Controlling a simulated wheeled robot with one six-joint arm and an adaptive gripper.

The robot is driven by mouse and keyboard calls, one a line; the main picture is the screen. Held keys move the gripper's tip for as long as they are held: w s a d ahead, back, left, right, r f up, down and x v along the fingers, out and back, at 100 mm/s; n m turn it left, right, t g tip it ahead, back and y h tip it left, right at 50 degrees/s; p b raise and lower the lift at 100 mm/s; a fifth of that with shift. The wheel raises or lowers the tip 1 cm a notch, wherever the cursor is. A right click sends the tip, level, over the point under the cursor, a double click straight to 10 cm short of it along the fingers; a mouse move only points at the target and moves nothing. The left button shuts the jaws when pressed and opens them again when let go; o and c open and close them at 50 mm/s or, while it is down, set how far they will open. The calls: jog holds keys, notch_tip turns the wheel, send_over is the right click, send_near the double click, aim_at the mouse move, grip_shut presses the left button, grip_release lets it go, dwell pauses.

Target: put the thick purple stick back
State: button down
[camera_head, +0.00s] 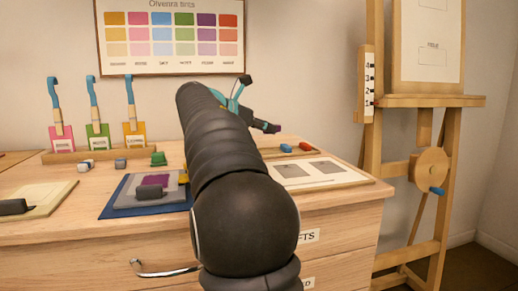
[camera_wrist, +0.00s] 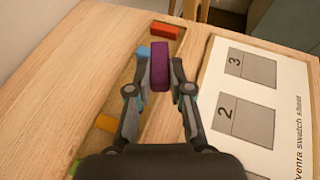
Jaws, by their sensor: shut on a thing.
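The thick purple stick (camera_wrist: 160,72) is held between my gripper's fingertips (camera_wrist: 159,85) in the wrist view. My gripper hides part of the tray. In the head view, a blue stick (camera_head: 286,148) and a red stick (camera_head: 305,146) show there.
A swatch sheet (camera_wrist: 215,75) with grey numbered squares lies right of the tray.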

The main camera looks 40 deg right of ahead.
jog(key=w+f, duration=0.1)
jog(key=w+d, duration=0.1)
jog(key=w+d+f, duration=0.1)
jog(key=w, duration=0.1)
jog(key=shift+f, duration=0.35)
jog(key=shift+f+b, duration=0.7)
jog(key=shift+f, duration=1.3)
jog(key=shift+f, duration=0.35)
